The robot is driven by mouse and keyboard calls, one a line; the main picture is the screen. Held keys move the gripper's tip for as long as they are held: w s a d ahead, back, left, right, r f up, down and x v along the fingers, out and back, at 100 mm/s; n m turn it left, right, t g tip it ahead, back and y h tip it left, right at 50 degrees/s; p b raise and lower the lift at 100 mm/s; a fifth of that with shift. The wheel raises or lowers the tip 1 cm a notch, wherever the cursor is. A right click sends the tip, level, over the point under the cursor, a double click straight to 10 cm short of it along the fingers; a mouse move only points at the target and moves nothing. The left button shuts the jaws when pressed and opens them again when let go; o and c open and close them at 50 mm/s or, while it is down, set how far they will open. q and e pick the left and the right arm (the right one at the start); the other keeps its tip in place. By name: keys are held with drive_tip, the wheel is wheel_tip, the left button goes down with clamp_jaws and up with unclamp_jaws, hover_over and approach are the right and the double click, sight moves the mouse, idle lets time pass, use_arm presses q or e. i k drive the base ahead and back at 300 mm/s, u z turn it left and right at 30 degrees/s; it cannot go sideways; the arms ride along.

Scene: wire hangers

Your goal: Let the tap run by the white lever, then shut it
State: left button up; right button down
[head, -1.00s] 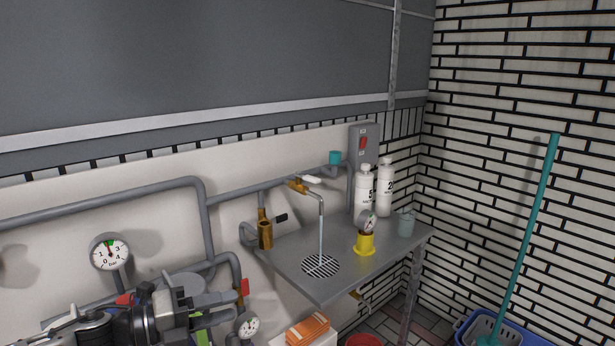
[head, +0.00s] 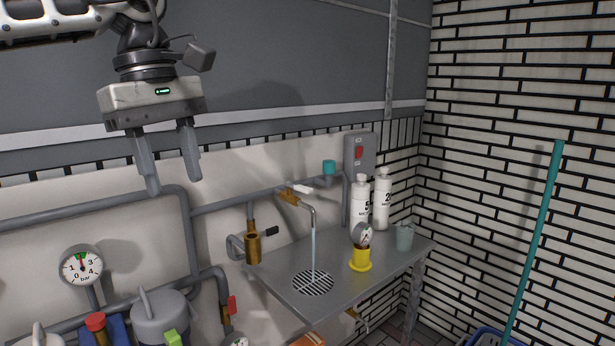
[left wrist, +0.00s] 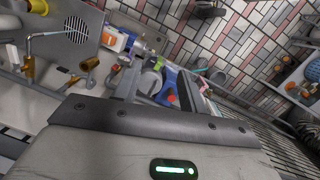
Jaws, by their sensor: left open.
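The tap (head: 289,197) is a brass valve with a grey bent spout on the wall pipe above a grey metal counter. Its white lever (head: 303,188) points to the right. A stream of water (head: 314,250) falls from the spout onto the round drain grate (head: 312,284). My left gripper (head: 173,184) hangs fingers down, open and empty, to the left of the tap and apart from it. My right gripper is not in view.
A brass valve with a black handle (head: 252,248) sits left of the counter (head: 385,262). A pressure gauge (head: 81,266) and a grey lidded vessel (head: 160,312) are below my gripper.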

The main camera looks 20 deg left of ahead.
sight(302, 188)
drive_tip(key=i, duration=1.35)
